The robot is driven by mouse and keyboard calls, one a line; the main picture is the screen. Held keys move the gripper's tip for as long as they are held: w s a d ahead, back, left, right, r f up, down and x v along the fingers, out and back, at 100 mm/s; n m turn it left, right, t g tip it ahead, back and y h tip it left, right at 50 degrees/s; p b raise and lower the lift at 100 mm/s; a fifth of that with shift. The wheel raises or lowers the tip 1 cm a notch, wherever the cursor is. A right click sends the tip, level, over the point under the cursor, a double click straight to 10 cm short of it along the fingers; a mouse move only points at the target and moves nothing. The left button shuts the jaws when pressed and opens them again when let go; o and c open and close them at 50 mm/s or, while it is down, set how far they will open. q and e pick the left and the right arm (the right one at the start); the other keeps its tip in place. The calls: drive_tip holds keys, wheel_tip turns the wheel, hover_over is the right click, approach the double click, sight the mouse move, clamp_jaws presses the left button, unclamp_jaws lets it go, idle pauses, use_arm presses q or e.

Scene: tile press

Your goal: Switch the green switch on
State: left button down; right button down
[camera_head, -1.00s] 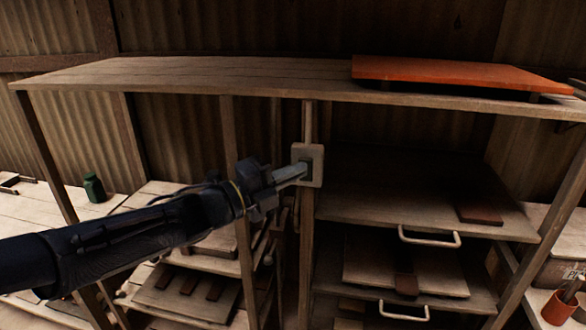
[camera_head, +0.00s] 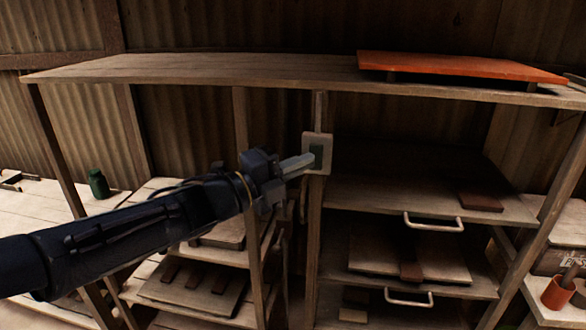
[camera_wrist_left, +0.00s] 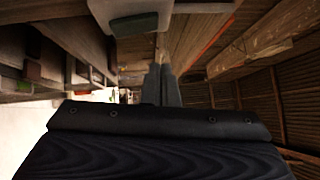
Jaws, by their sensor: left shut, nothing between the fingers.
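The green switch (camera_head: 317,155) sits in a pale square plate (camera_head: 325,139) on the middle upright post of the shelf. In the left wrist view, the plate (camera_wrist_left: 115,7) is at the top with the green switch (camera_wrist_left: 135,24) on it. My left gripper (camera_head: 312,159) is shut and empty. Its fingertips are at the left edge of the plate in the head view; I cannot tell if they touch it. In the wrist view the shut fingertips (camera_wrist_left: 162,67) appear apart from the switch. Whether the switch is on is unclear. My right gripper is not in view.
The wooden shelf top (camera_head: 200,67) spans above, with an orange panel (camera_head: 460,68) on it. Drawers with pale handles (camera_head: 433,224) are to the right of the post. A green bottle (camera_head: 98,184) stands far left, and an orange cup (camera_head: 557,294) stands lower right.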

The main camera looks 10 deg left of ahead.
use_arm(q)
drive_tip(key=r+v, duration=0.2)
drive_tip(key=v, duration=0.7)
drive_tip(key=shift+s+a+b, duration=0.15)
drive_tip(key=shift+a+b, duration=0.2)
drive_tip(key=shift+b, duration=0.1)
drive_tip(key=a+f+n+t+y, duration=0.1)
drive_tip(key=a+n+t+y, duration=0.4)
drive_tip(key=a+n+y, duration=0.45)
drive_tip(key=s+a+f+n+g+y, duration=0.3)
drive_tip(key=s+a+f+n+y, duration=0.15)
drive_tip(key=f+n, duration=0.6)
drive_tip(key=s+d+f+n+g+h, duration=0.1)
drive_tip(key=s+d+f+n+g, duration=0.3)
drive_tip(key=s+f, duration=0.3)
drive_tip(key=s+d+f+n+g+h, duration=0.2)
drive_tip(key=s+d+f+n+g, duration=0.2)
drive_tip(key=s, duration=0.6)
wheel_tip(320, 180, down, 3)
drive_tip(key=shift+r+n+g+h, duration=0.1)
drive_tip(key=shift+n+g+h, duration=0.2)
drive_tip(key=shift+n+g, duration=0.65)
